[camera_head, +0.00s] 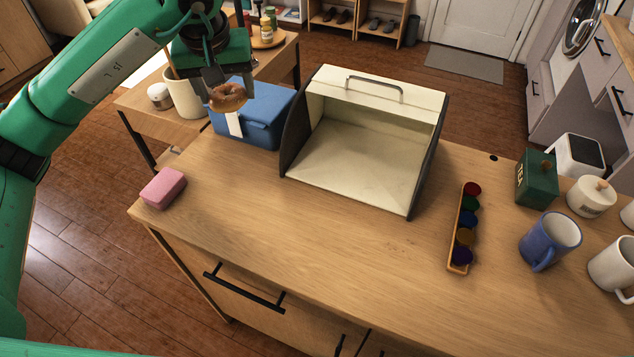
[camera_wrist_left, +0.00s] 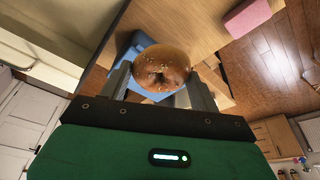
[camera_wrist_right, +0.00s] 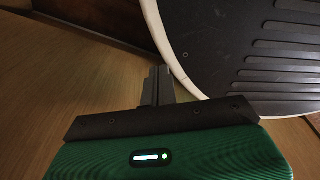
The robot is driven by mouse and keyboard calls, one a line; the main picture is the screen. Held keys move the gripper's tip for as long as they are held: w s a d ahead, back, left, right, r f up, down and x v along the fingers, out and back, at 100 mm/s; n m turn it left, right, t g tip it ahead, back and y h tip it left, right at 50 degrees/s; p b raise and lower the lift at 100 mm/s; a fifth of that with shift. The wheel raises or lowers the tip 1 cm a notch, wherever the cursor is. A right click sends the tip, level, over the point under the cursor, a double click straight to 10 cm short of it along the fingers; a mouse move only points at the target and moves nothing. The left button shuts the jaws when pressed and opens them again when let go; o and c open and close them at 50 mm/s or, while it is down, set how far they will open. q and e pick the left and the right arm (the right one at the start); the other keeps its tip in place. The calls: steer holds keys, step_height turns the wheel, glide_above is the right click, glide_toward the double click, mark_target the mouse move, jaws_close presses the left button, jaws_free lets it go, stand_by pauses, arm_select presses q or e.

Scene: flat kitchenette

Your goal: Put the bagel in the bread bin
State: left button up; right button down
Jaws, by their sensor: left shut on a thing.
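The bagel (camera_head: 228,97) is brown and seeded. My left gripper (camera_head: 227,92) is shut on it and holds it in the air, over the blue box in the head view. In the left wrist view the bagel (camera_wrist_left: 162,70) sits between the two fingers. The bread bin (camera_head: 376,107) is cream with dark side walls and stands on the counter to the right of the bagel. Its front is open and its inside looks empty. My right gripper (camera_wrist_right: 158,85) shows only in its own wrist view, with its fingers together and nothing between them.
A blue box (camera_head: 262,117) stands close left of the bin. A pink block (camera_head: 163,188) lies at the counter's left edge. A rack of coloured capsules (camera_head: 463,228), a green tea tin (camera_head: 536,180) and a blue mug (camera_head: 550,240) are to the right. The front counter is clear.

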arm_select(q)
steer(key=shift+f, duration=0.25)
step_height(320, 180, down, 16)
steer(key=p, duration=0.2)
steer(key=shift+f+p, duration=0.1)
steer(key=shift+p, duration=0.25)
step_height(320, 180, down, 3)
steer(key=shift+f+p, duration=0.1)
steer(key=shift+p, duration=0.2)
steer(key=shift+f, duration=0.1)
arm_select(e)
steer(key=s, duration=0.2)
steer(key=s+d, duration=0.1)
steer(key=s, duration=0.1)
steer(key=shift+r, duration=0.35)
steer(key=shift+a+f, duration=0.1)
arm_select(q)
steer(key=shift+f, duration=0.15)
steer(key=o, duration=0.6)
arm_select(e)
steer(key=shift+w+a, duration=0.1)
steer(key=shift+w, duration=0.3)
